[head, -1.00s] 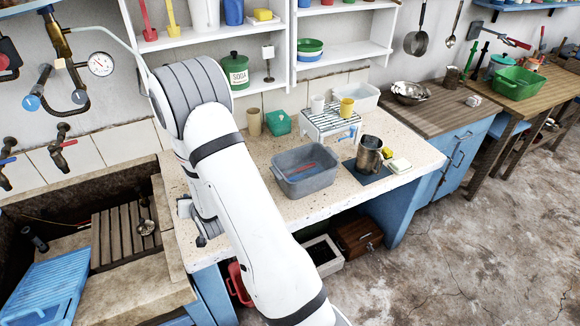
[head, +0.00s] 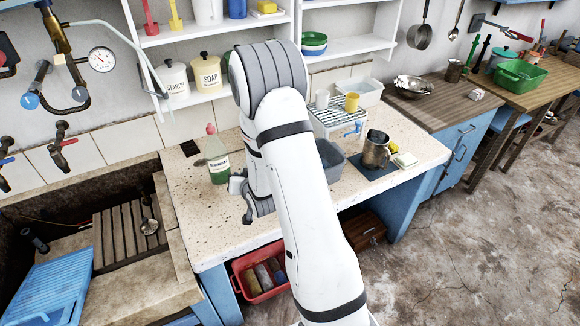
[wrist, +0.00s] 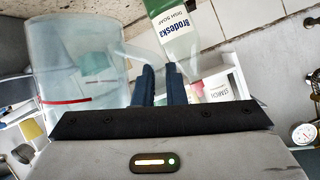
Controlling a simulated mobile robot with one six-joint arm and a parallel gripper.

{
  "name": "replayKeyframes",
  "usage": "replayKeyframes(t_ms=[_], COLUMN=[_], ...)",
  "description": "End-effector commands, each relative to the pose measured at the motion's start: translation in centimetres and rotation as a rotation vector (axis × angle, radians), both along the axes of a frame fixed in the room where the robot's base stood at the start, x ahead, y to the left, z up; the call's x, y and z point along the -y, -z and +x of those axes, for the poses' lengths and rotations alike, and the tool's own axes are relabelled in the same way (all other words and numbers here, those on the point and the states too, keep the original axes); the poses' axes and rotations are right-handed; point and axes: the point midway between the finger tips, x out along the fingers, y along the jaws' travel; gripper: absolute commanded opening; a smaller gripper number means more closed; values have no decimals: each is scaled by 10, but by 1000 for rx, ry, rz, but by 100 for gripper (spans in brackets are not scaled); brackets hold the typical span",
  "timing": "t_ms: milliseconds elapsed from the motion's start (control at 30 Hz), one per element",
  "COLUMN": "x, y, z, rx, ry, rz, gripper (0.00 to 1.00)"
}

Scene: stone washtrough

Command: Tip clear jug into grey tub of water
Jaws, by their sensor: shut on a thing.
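The clear jug (wrist: 75,75) fills the left of the wrist view; it is see-through, with a red line on its side. My gripper (wrist: 165,85) is shut on the jug's handle. The jug and the fingertips are hidden behind my arm in the head view. The grey tub (head: 334,172) stands on the speckled counter; my arm covers its left part, so only its right side shows. I cannot see the water or whether the jug is over the tub.
A green soap bottle (head: 218,165) stands on the counter left of my arm and shows in the wrist view (wrist: 178,30). Bare counter (head: 205,215) lies at the front left.

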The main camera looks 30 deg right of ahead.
Motion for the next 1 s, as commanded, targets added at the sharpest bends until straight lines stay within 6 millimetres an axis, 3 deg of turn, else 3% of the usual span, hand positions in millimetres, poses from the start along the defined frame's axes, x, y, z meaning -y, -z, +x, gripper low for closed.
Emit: replayKeyframes(t_ms=[200, 367, 800, 1000], x=[33, 60, 143, 154], y=[-19, -32, -37, -35], z=[15, 12, -43, -56], rx=[9, 5, 1, 2], ry=[-132, -247, -498, -533], rz=[-5, -4, -1, -6], gripper=[0, 0, 0, 0])
